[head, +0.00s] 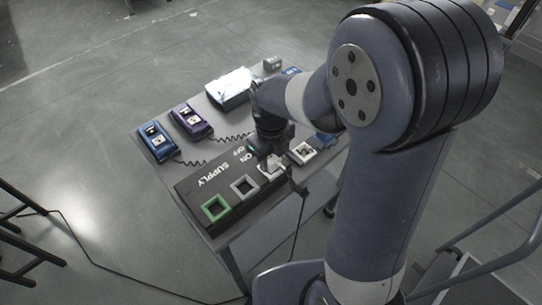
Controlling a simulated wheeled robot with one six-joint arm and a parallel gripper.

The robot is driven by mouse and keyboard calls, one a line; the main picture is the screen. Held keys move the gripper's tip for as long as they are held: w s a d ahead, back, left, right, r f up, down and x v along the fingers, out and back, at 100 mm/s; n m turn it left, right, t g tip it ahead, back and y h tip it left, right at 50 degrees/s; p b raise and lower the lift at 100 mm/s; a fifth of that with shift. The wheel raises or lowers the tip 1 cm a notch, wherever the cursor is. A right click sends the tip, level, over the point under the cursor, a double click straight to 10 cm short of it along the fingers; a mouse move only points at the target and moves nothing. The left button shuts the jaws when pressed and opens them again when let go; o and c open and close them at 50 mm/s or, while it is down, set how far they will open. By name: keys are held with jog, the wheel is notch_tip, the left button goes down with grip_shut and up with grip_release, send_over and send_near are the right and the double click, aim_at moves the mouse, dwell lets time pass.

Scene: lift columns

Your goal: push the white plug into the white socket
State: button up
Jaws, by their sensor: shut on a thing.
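My gripper (270,146) points down over the black supply panel (190,182) and is shut on the white plug (274,162). The fingertips are small and dark here. The plug is at the white socket (263,174), which is in the panel's row and partly covered by the plug and gripper. I cannot tell whether the plug is in the socket or just above it.
Blue (157,140) and purple (191,121) devices with coiled cords stand behind. A white-topped case (231,86) sits farther back. A dark cable hangs off the front edge.

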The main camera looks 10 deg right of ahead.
jog(key=shift+f, duration=0.15)
jog(key=o, duration=1.2)
jog(key=shift+r+p, duration=2.85)
jog(key=shift+r, duration=0.75)
jog(key=shift+f, duration=0.15)
notch_tip(320, 180, down, 7)
jog(key=b, duration=0.5)
jog(key=shift+b, duration=0.4)
jog(key=shift+r, duration=0.2)
